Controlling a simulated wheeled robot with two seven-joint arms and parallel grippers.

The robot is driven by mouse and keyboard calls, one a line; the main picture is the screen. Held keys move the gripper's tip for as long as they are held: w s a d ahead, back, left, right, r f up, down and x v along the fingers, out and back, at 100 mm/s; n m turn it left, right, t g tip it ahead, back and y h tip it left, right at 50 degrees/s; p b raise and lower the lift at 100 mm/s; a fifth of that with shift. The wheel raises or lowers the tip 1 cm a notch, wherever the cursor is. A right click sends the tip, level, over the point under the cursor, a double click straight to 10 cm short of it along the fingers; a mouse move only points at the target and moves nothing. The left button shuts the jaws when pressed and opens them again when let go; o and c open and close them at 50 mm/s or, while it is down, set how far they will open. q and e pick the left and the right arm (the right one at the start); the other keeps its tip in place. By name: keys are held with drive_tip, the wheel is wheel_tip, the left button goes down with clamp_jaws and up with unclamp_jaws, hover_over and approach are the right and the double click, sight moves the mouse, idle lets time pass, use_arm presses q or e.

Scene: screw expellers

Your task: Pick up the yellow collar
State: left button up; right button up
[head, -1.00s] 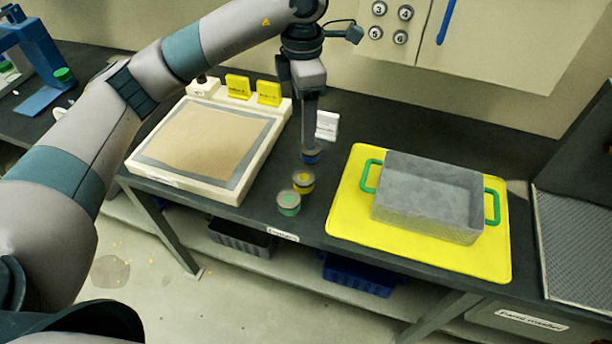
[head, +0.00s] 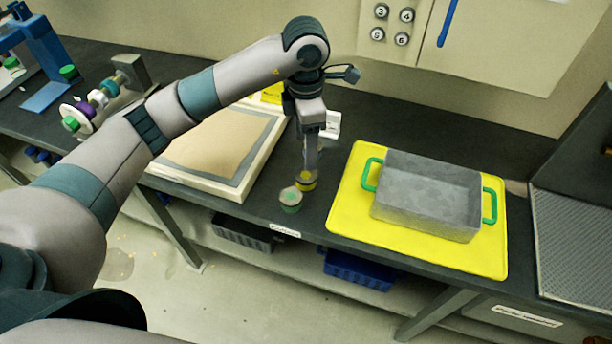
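The yellow collar (head: 306,182), a short round piece with a yellow band and grey top, stands on the dark bench between the pale board and the yellow mat. My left gripper (head: 310,168) points down right over it, its fingertips at or just above its top. The fingers are seen edge-on, so I cannot tell their opening or whether they touch it. A similar green-banded collar (head: 290,201) stands just in front. The blue collar is hidden behind my gripper. My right gripper is not in view.
A grey bin (head: 428,205) with green handles sits on the yellow mat (head: 350,226) to the right. The framed sand-coloured board (head: 243,186) lies to the left. A small white sign (head: 332,125) stands behind my gripper. Coloured rings sit on a shaft (head: 98,98) at far left.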

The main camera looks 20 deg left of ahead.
sight(306, 175)
use_arm(q)
wheel_tip(306, 175, down, 4)
drive_tip(key=shift+r+p, duration=0.1)
drive_tip(key=shift+p, duration=0.65)
drive_tip(key=shift+f, duration=0.6)
drive_tip(key=shift+f+p, duration=0.7)
drive_tip(key=shift+p, duration=0.15)
wheel_tip(306, 175, down, 3)
drive_tip(key=shift+r+p, duration=0.1)
drive_tip(key=shift+p, duration=0.7)
drive_tip(key=shift+w+f, duration=0.1)
drive_tip(key=shift+f, duration=0.4)
drive_tip(key=c, duration=1.3)
